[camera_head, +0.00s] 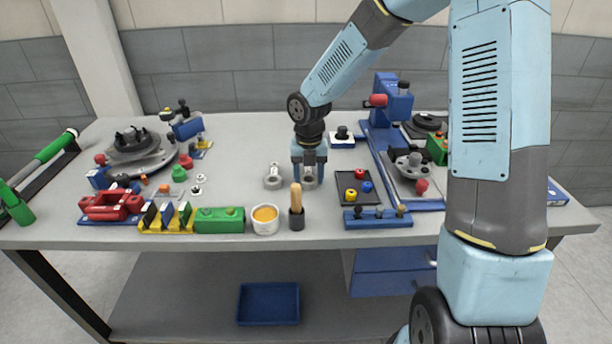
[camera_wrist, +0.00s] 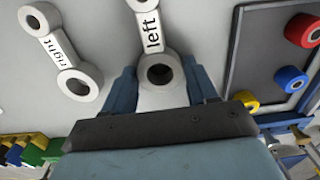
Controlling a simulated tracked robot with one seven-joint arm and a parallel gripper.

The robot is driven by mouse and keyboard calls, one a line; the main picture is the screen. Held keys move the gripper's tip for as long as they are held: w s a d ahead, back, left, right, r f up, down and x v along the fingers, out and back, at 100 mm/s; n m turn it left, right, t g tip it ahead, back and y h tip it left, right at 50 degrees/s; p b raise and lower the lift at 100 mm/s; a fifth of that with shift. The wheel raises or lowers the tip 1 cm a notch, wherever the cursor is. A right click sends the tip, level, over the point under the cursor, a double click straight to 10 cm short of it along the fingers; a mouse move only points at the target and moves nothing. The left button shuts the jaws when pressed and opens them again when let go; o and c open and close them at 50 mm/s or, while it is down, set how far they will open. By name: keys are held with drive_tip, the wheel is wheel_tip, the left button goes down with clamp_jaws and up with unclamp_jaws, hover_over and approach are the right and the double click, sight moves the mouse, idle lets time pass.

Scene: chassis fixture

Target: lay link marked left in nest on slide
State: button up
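The link marked left (camera_wrist: 149,33) is a pale grey bar with a ring at each end and the word "left" on it. Its larger ring lies between the two blue fingers of my gripper (camera_wrist: 160,82). The fingers stand close on either side of the ring; I cannot tell whether they press on it. In the head view my gripper (camera_head: 309,178) points down at the table, with the ring (camera_head: 309,183) between its fingertips. The link marked right (camera_wrist: 60,50) lies beside it on the left, apart from the fingers. I cannot make out the nest on the slide.
A black tray (camera_head: 347,191) with red, blue and yellow parts is just right of my gripper. A blue fixture (camera_head: 380,140) stands farther right. A cup with orange contents (camera_head: 265,226) and a wooden-handled tool (camera_head: 296,219) stand at the front edge. The table behind the links is clear.

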drive_tip(key=shift+c, duration=1.4)
drive_tip(key=shift+r, duration=0.15)
drive_tip(key=shift+r, duration=0.1)
drive_tip(key=shift+r, duration=0.8)
drive_tip(key=shift+r, duration=0.1)
drive_tip(key=shift+r, duration=1.35)
drive_tip(key=shift+s, duration=0.1)
